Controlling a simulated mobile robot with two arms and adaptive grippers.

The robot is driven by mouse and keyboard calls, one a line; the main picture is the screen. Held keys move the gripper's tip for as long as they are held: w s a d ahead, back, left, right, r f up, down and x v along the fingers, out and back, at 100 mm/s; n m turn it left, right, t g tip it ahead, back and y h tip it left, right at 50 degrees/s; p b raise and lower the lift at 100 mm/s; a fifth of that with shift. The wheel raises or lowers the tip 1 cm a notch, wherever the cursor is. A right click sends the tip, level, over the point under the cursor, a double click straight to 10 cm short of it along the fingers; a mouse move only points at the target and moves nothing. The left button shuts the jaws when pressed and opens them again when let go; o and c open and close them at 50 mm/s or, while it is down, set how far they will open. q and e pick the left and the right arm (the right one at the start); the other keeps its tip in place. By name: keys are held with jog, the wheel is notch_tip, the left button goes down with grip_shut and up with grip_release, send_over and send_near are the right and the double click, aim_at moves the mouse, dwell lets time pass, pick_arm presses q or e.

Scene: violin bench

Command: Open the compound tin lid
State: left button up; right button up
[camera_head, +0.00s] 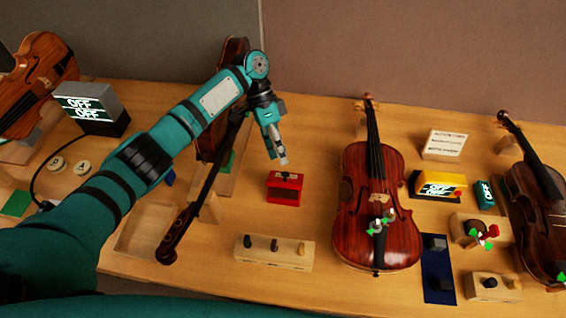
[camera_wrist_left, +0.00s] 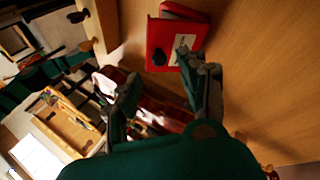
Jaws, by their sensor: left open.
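In the left wrist view the tin (camera_wrist_left: 165,38) is beyond the fingertips of the open gripper (camera_wrist_left: 158,68), nearer the right-hand finger. A red upper part shows at the tin's far edge; I cannot tell whether the lid is ajar. My right gripper is not in view.
A wooden block with several pegs (camera_head: 273,252) is in front of the tin. The middle violin (camera_head: 377,215) lies to its right. A dark violin neck (camera_head: 205,190) slants at its left, under my arm. Bare bench lies around the tin.

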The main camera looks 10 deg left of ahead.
pick_arm(q)
jog(key=v, duration=0.7)
jog(key=shift+w+r, duration=0.15)
jog(key=shift+r, duration=0.1)
jog(key=shift+a, duration=0.15)
